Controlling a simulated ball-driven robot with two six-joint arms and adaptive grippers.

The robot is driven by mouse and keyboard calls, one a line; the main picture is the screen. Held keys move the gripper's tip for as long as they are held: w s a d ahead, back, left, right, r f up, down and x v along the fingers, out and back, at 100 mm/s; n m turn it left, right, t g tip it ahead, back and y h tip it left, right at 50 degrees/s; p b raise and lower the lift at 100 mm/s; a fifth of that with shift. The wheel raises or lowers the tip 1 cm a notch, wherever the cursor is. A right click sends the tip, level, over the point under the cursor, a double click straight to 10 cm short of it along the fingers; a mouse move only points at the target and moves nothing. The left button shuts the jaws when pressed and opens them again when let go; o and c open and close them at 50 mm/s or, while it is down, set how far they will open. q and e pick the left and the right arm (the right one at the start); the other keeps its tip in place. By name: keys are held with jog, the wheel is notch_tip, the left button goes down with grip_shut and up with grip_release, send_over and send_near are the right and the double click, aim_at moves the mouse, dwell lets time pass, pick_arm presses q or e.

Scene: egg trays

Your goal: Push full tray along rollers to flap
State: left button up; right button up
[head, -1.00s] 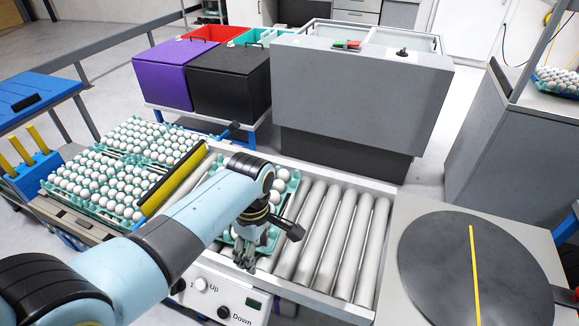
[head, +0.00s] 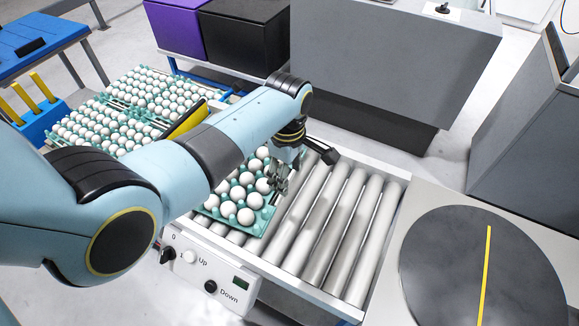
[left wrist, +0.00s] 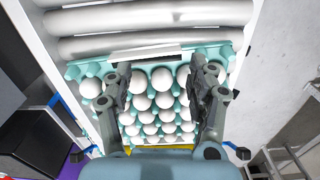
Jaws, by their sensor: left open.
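The full tray is a teal egg tray (head: 270,217) with several white eggs, lying on the left part of the roller conveyor (head: 333,222). My left gripper (head: 279,184) is above the tray's right part in the head view, partly hidden by its own arm. In the left wrist view, the open gripper (left wrist: 160,88) has a finger on either side over the eggs of the tray (left wrist: 228,52). Whether the fingers touch the eggs or tray I cannot tell. A flap cannot be made out with certainty. My right gripper is not in view.
Bare rollers run right of the tray to a table with a dark round plate (head: 480,262). A yellow bar (head: 186,120) stands left of the tray, before more egg trays. A control box (head: 212,270) with knobs is on the conveyor's front.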

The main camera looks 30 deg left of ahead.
pick_arm(q)
jog(key=b, duration=0.4)
send_over(287, 204)
notch_tip(287, 204, down, 5)
jog(key=shift+w+d+r, duration=0.1)
jog(key=shift+d, duration=0.05)
jog(key=f+b, duration=0.3)
jog(key=f, duration=0.2)
jog(key=shift+s, duration=0.2)
jog(key=shift+w+f, duration=0.15)
jog(key=shift+f, duration=0.4)
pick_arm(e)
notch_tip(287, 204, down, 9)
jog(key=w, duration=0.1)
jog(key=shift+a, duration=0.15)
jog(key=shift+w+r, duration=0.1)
